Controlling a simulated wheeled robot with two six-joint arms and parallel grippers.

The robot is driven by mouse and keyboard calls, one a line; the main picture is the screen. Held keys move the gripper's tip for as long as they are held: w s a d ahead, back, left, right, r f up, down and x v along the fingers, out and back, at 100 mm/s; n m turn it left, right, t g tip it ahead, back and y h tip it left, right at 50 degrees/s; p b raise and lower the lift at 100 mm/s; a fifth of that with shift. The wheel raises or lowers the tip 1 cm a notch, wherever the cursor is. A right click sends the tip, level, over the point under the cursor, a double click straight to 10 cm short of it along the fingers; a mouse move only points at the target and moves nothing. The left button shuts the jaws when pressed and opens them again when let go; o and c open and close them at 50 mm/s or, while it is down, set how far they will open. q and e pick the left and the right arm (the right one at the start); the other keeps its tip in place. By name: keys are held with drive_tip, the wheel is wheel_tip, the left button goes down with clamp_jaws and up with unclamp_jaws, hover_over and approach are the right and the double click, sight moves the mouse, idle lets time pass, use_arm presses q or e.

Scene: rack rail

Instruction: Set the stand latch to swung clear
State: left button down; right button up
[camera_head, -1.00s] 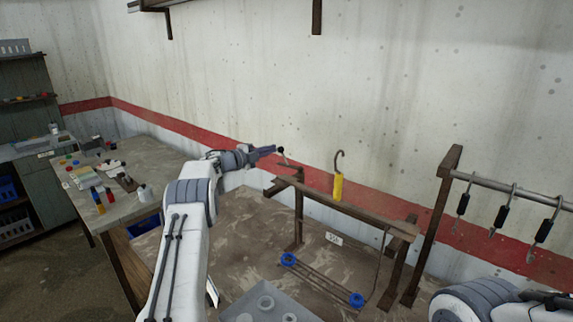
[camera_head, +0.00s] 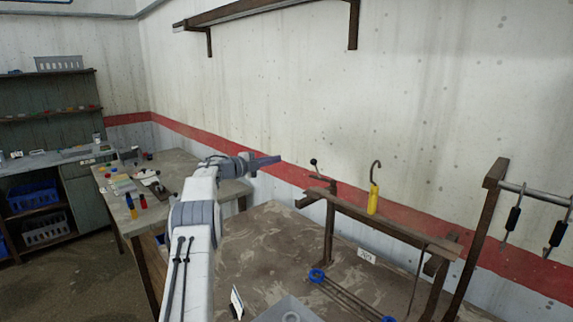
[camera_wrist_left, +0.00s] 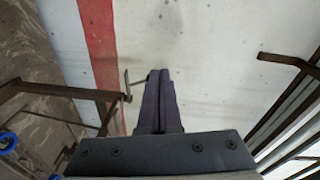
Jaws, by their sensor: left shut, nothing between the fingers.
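The stand (camera_head: 385,225) is a brown metal frame on the work table. Its latch (camera_head: 316,168), a short dark lever with a black ball knob, stands up at the stand's left end, tilted a little to the left. My left gripper (camera_head: 278,159) is shut and empty, just left of the knob with a visible gap in the head view. In the left wrist view its shut fingers (camera_wrist_left: 158,100) point up the picture, with the latch (camera_wrist_left: 127,88) close beside them on the left. I cannot tell the depth between them. My right gripper is not in view.
A yellow-handled hook (camera_head: 373,195) stands at the stand's top bar. Blue-ended rods (camera_head: 317,275) lie below it. A rail with hanging hooks (camera_head: 535,192) is at the right. The wall is close behind. A side table (camera_head: 175,160) holds small items at the left.

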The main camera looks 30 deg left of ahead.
use_arm(q)
drive_tip(key=shift+s+a, duration=0.25)
drive_tip(key=shift+a, duration=0.55)
